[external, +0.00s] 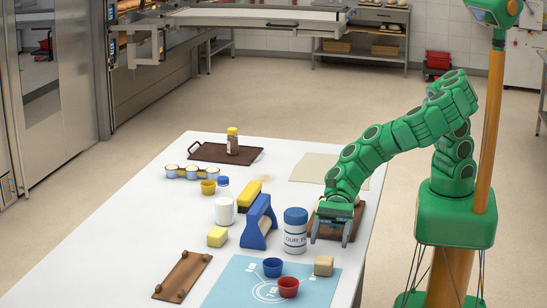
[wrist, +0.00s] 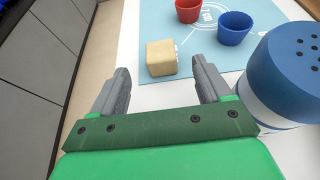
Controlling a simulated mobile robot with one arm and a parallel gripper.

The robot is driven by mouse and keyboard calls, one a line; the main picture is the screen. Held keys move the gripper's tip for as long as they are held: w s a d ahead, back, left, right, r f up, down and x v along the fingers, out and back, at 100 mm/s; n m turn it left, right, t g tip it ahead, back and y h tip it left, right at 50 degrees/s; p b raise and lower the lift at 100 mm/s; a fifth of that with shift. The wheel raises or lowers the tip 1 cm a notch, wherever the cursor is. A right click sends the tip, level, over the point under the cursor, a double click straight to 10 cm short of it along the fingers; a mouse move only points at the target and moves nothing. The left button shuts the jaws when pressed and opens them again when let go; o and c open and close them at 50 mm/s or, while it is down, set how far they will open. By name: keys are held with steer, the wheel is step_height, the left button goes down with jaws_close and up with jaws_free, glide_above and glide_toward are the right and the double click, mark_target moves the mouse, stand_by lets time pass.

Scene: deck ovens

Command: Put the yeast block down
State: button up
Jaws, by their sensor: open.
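The yeast block (external: 324,266), a small tan cube, rests on the right part of the light blue mat (external: 228,284). In the wrist view the yeast block (wrist: 161,58) lies ahead of the fingertips, in line with the gap between them. My gripper (external: 330,240) is open and empty, with its fingers spread, above the table's right side. The block is apart from both fingers. The wrist view shows both fingers of my gripper (wrist: 160,74) with nothing between them.
A blue-lidded flour canister (external: 295,230) stands close left of my gripper. Blue (external: 272,267) and red (external: 288,287) cups are left of the block. A blue-framed roller (external: 258,222), milk bottle (external: 224,204) and butter-like block (external: 217,237) stand farther left. A brown board (external: 319,222) is under my gripper.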

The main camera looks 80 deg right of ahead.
steer(key=shift+d+r, duration=0.3)
steer(key=shift+d, duration=0.35)
